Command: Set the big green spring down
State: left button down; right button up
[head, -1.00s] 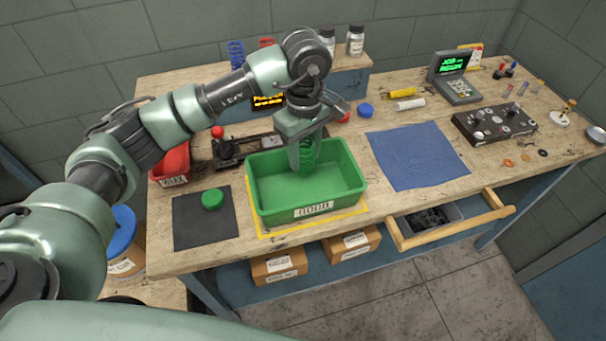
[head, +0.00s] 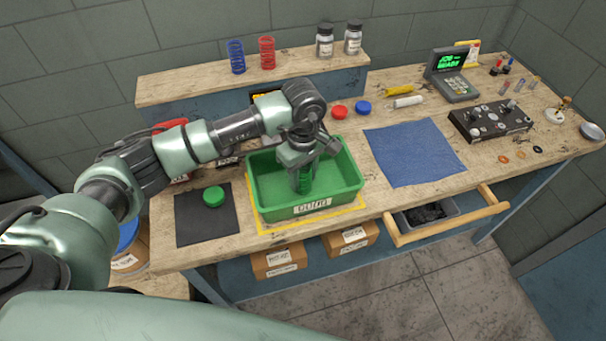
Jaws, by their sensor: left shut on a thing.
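My left gripper (head: 302,180) points down into the green bin (head: 340,202) and is shut on the big green spring (head: 304,183). The spring is upright between the fingers, low inside the bin, and partly hidden by them. I cannot tell whether the spring touches the bin floor. The bin stands on a yellow-edged mat on the workbench. My right gripper is not in view.
A dark mat with a green cap (head: 213,196) lies left of the bin. A blue cloth (head: 412,153) lies to its right. Blue (head: 237,57) and red (head: 267,53) springs stand on the back shelf. An open drawer (head: 445,217) juts out at the front right.

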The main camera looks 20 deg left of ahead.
pick_arm(q)
jog(key=c, duration=0.9)
grip_release()
jog(key=shift+f, duration=0.1)
notch_tip(320, 180, up, 12)
jog(key=b, duration=0.3)
jog(key=shift+r, duration=0.2)
